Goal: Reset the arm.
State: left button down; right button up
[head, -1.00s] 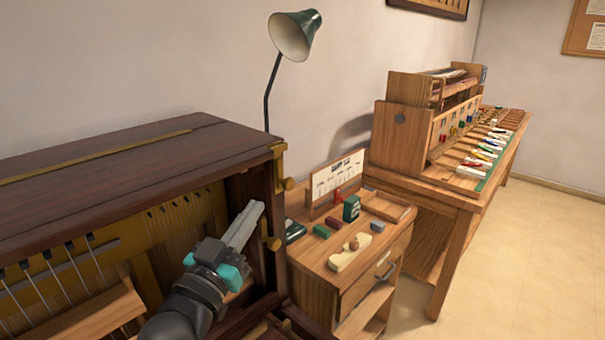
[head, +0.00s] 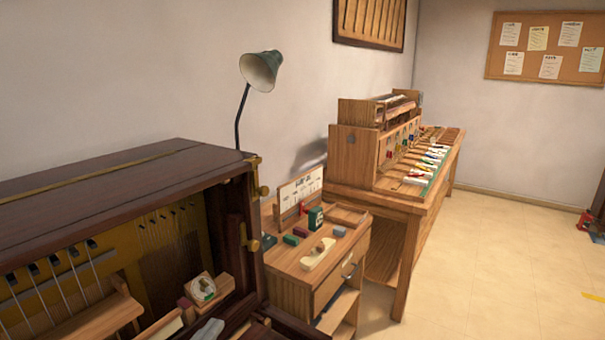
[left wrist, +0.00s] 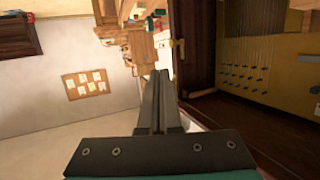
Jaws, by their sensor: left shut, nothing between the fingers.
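My left gripper (head: 208,329) shows only as pale grey fingertips at the bottom edge of the head view, in front of the open piano case. In the left wrist view its two dark fingers (left wrist: 158,102) lie side by side, shut and empty. The rest of my left arm is out of the head view. My right gripper is in neither view.
The dark wooden piano case (head: 110,178) with strings fills the left. A small wooden cabinet (head: 290,278) with small blocks stands beside it under a green lamp (head: 260,70). A long workbench (head: 402,215) stands behind.

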pick_arm(q)
jog(key=s+a+f+g+y, duration=0.1)
jog(key=s+f+g, duration=0.55)
jog(key=s, duration=0.45)
jog(key=s+f+g+y, duration=0.2)
jog(key=s+f+g, duration=0.3)
jog(key=s+f, duration=0.4)
jog(key=s+f+g, duration=0.1)
jog(key=s+f, duration=0.1)
jog(key=f, duration=1)
jog(key=s+f, duration=0.3)
jog(key=f, duration=0.9)
jog(key=s+a+f+g, duration=0.1)
jog(key=s+a+f, duration=0.2)
jog(key=s+f, duration=0.9)
jog(key=shift+s+f+b, duration=0.2)
jog(key=shift+s+b, duration=0.25)
jog(key=shift+s, duration=0.8)
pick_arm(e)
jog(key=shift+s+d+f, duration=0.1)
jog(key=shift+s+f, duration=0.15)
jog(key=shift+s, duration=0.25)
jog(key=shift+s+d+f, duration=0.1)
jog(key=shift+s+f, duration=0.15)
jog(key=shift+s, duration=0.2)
pick_arm(q)
jog(key=shift+s+g, duration=0.1)
jog(key=shift+g, duration=0.15)
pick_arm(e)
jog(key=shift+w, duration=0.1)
